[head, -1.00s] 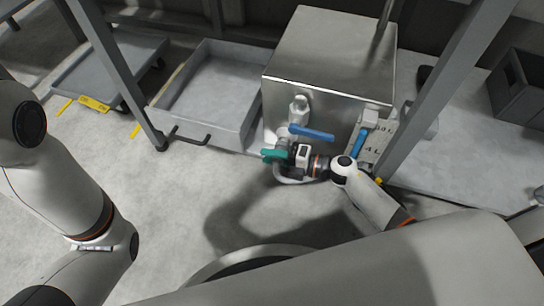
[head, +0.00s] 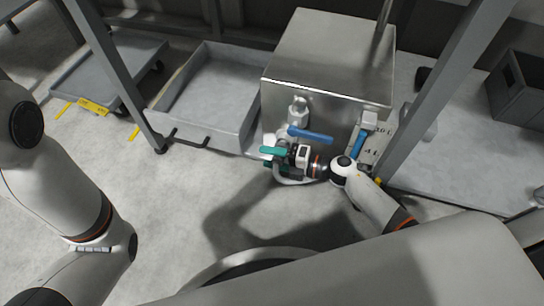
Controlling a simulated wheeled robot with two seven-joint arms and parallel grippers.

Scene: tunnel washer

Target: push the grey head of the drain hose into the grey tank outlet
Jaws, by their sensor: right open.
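The steel tank (head: 328,60) stands at the centre of the head view. A grey valve fitting (head: 298,112) with a blue lever (head: 311,135) sticks out of its front. I cannot clearly make out the tank outlet below it. My right gripper (head: 273,157), with teal fingers, is open low in front of the tank, just below and left of the blue lever. A pale hose (head: 288,180) curves under the gripper near the floor. The hose's grey head is too small and too hidden to make out. My left arm shows at the left; its gripper is out of view.
A second blue lever (head: 360,144) and a marked container (head: 378,146) are beside my right wrist. A grey tray (head: 205,128) lies left of the tank, a wheeled dolly (head: 118,65) beyond it. Grey frame posts (head: 437,85) flank the tank.

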